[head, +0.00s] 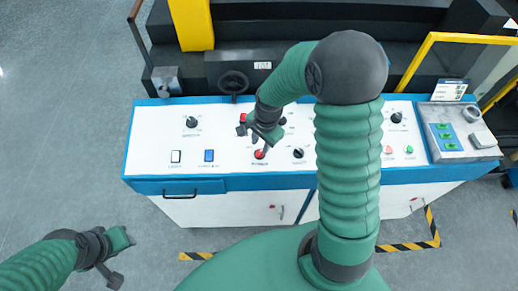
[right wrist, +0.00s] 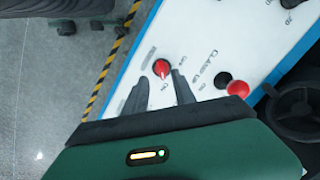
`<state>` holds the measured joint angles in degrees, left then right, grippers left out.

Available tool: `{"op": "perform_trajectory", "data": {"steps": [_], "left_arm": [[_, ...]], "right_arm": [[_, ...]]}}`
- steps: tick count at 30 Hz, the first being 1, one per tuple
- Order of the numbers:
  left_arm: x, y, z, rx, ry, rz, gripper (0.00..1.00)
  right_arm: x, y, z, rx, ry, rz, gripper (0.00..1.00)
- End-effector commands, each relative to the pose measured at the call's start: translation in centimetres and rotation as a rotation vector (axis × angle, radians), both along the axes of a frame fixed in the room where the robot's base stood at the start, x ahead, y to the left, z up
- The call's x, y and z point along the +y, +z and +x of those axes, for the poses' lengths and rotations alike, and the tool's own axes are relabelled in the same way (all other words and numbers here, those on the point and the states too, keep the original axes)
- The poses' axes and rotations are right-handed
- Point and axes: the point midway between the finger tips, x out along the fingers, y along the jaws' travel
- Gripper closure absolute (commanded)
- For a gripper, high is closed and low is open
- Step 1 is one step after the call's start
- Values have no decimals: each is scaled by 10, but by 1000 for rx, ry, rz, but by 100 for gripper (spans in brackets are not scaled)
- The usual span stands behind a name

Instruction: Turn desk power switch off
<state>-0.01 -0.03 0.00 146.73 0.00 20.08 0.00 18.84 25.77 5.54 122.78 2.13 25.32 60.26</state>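The likely desk power switch is a red rotary knob (head: 260,154) on the white top of the desk (head: 225,180). In the right wrist view the same red knob (right wrist: 161,69) has a pale pointer mark and small lettering around it. My right gripper (head: 259,141) is over the knob. In the right wrist view its two dark fingers (right wrist: 161,80) are apart, with the knob between and just beyond their tips. I cannot tell whether they touch it. My left gripper (head: 118,258) hangs over the floor at the lower left, away from the desk; its fingers are unclear.
A black knob (head: 298,153) is right of the red one. A white switch (head: 176,157) and blue switch (head: 209,156) are to the left. A red ball (right wrist: 238,89) and black handwheel (right wrist: 298,105) are near the right gripper. Striped tape (head: 410,245) marks the floor.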

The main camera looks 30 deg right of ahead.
Motion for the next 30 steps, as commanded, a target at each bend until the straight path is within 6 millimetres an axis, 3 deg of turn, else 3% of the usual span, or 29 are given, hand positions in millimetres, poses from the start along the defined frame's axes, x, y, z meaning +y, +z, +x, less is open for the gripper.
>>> {"op": "perform_trajectory", "data": {"steps": [3, 9, 18, 26, 30], "left_arm": [[0, 3, 0, 0, 0, 0, 64], [0, 5, 0, -1, 0, 0, 64], [0, 5, 0, -1, 0, 0, 64], [0, 5, 0, -1, 0, 0, 64], [0, 5, 0, -1, 0, 0, 64]], "right_arm": [[1, -29, 3, 7, 0, 2, 68], [1, -57, 6, 1, 1, 1, 68], [2, -61, 7, -1, 1, -2, 68], [1, -61, 8, 0, 2, -1, 100], [2, -61, 8, -1, 2, 0, 100]]}}
